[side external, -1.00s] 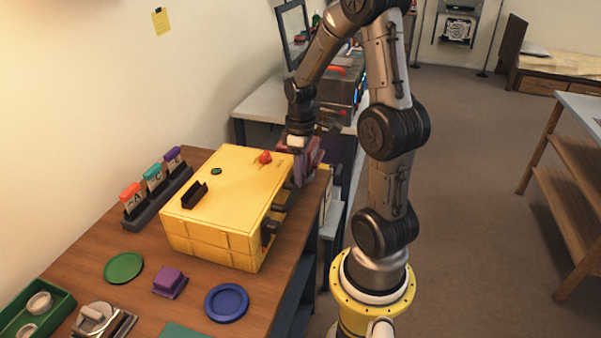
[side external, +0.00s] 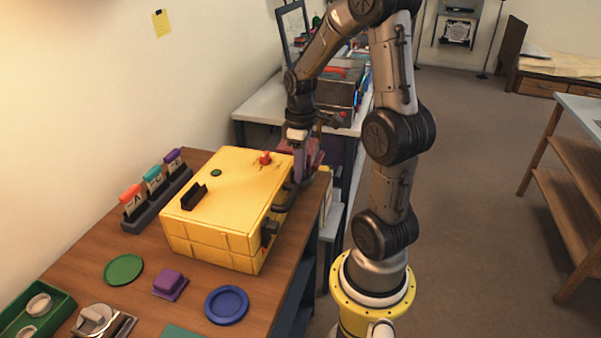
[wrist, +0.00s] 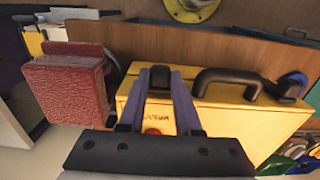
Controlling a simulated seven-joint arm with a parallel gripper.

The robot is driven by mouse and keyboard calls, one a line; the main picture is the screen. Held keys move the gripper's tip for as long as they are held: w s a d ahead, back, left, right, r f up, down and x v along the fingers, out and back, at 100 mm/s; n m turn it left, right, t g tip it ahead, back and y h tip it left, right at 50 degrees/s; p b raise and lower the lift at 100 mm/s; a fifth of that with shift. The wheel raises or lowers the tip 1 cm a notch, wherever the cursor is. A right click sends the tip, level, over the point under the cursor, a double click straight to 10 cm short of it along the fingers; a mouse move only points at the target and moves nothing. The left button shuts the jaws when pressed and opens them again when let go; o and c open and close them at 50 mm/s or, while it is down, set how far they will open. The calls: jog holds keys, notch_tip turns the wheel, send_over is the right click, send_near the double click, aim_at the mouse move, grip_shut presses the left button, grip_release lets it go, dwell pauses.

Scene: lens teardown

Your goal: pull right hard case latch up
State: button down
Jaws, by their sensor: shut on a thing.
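The yellow hard case (side external: 215,225) lies closed on the wooden table, and its yellow lid also shows in the wrist view (wrist: 240,120). My gripper (side external: 297,178) is at the far end of the case's latch side. In the wrist view, the purple fingers of my gripper (wrist: 160,82) are shut on the black right latch (wrist: 160,76), one finger on each side. The black carry handle (wrist: 228,78) is beside it, and the other black latch (wrist: 285,90) is beyond the handle. In the side view my gripper largely hides the held latch.
A dark red textured block (wrist: 65,90) is close beside my fingers. A red knob (side external: 265,158) and a black bracket (side external: 194,196) are on the lid. A purple block (side external: 169,284), green disc (side external: 123,270) and blue dish (side external: 226,304) lie on the near table.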

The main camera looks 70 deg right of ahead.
jog(key=c, duration=0.6)
grip_release()
jog(key=shift+r, duration=0.1)
notch_tip(320, 180, up, 14)
dwell(0.4)
